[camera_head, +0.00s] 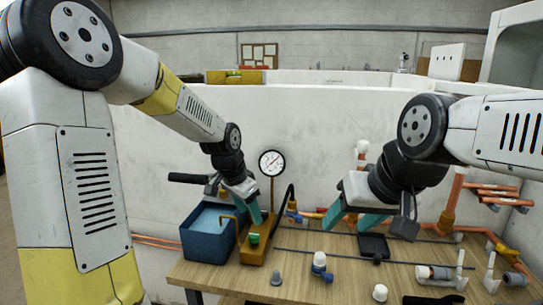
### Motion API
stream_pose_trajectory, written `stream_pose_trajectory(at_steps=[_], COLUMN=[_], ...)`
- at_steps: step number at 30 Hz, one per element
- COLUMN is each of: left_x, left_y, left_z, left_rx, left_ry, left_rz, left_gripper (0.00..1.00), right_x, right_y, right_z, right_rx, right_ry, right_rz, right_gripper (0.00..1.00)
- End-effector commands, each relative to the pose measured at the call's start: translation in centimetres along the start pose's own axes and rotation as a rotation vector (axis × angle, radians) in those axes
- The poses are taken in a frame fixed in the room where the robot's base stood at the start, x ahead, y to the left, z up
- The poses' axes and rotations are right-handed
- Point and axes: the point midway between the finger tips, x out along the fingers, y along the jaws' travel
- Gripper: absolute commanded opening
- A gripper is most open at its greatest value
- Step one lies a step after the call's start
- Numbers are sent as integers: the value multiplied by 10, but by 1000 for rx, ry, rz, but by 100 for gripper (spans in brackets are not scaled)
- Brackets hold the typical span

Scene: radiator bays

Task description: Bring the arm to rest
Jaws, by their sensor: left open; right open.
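My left arm (185,105) reaches in from the left and bends down to the bench. My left gripper (250,208), with teal fingers, hangs above the right side of a blue water tub (196,245) and a brown block with a green knob (257,252). It is open, and I see nothing held in it; contact with the block cannot be told. My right arm (505,130) comes in from the right. My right gripper (352,222) is open and points down over the middle of the bench, near a small black tray (374,246). I see nothing between its teal fingers.
A pressure gauge (271,163) stands upright between the grippers, near a black hose (285,212). Small fittings, including a blue-and-white valve (320,266) and a white cap (380,292), lie on the wooden bench (225,275). Copper pipes (455,200) stand at the right. A pale wall closes the back.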

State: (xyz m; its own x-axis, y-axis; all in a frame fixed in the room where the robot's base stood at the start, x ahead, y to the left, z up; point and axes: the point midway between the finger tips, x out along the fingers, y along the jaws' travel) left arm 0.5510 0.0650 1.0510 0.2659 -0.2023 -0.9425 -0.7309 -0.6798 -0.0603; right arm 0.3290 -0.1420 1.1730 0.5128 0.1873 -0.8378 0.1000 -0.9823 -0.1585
Motion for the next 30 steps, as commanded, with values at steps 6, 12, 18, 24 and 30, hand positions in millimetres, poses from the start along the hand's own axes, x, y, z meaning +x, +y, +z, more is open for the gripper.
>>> stream_pose_trajectory(at_steps=[6,12,18,24,30], left_x=[-64,-132,-174,-188,-190], left_y=[13,41,76,99,103], left_z=[31,78,124,150,154], left_rx=[-143,-369,-591,-719,-741], left_ry=[1,60,164,234,246], left_rz=[-95,-168,-168,-132,-122], left_gripper=[55,55,55,55,55], right_x=[0,0,0,0,0], right_y=[0,0,0,0,0], right_z=[0,0,0,0,0], right_rx=[0,0,0,0,0], right_ry=[0,0,0,0,0], right_rz=[0,0,0,0,0], right_gripper=[56,56,56,56,56])
